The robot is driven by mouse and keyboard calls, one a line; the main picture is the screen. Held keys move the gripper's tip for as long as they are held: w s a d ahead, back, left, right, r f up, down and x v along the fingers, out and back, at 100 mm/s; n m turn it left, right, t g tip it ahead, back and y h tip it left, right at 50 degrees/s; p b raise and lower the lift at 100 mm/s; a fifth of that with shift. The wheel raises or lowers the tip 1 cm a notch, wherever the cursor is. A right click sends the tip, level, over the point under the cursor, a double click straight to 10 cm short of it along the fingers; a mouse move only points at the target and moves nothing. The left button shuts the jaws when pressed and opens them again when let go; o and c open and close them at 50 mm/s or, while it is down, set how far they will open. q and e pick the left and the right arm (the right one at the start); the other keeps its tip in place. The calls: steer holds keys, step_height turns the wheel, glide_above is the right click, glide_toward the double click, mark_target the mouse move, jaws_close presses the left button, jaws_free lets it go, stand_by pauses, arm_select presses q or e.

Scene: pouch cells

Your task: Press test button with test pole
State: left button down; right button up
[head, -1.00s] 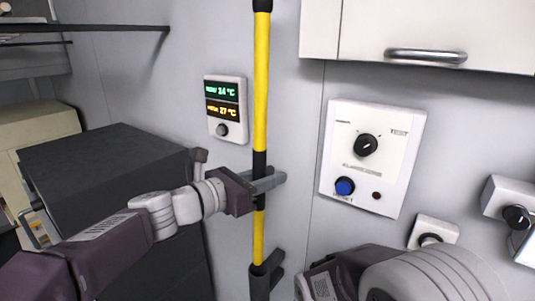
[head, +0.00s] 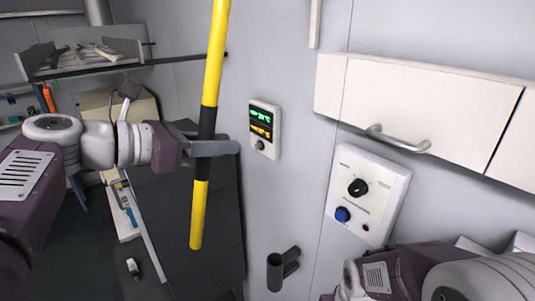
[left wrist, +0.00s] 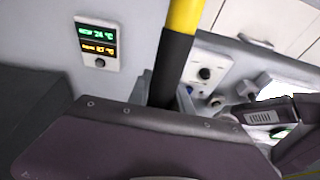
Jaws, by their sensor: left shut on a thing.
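The test pole (head: 214,60) is long and yellow with a black grip band. My left gripper (head: 215,148) is shut on that black band and holds the pole nearly upright, slightly tilted, with its lower end hanging free. The pole also shows in the left wrist view (left wrist: 185,18). The blue test button (head: 342,214) sits low on a white wall panel (head: 375,172) with a black knob, right of the pole and apart from it. The panel shows partly behind the pole in the left wrist view. The pole's top end is out of view. My right gripper's fingers are not visible.
An empty dark pole holder (head: 280,266) is on the wall below a temperature display (head: 264,130). White cabinets (head: 430,110) hang above the panel. A dark cabinet (head: 190,215) stands behind the pole. A shelf (head: 90,58) is at the upper left.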

arm_select(q)
steer(key=shift+w+a+r, duration=0.25)
steer(key=shift+w+a, duration=0.1)
steer(key=shift+a, duration=0.25)
steer(key=shift+w+a+f, duration=0.2)
steer(key=shift+w+a, duration=0.05)
steer(key=shift+w, duration=0.25)
steer(key=w+d+p, duration=0.3)
steer(key=w+d, duration=0.4)
steer(key=d, duration=0.4)
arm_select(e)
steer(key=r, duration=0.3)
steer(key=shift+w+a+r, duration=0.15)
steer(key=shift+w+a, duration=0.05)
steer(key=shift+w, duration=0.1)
arm_select(q)
steer(key=shift+a, duration=0.1)
steer(key=shift+w+r, duration=0.1)
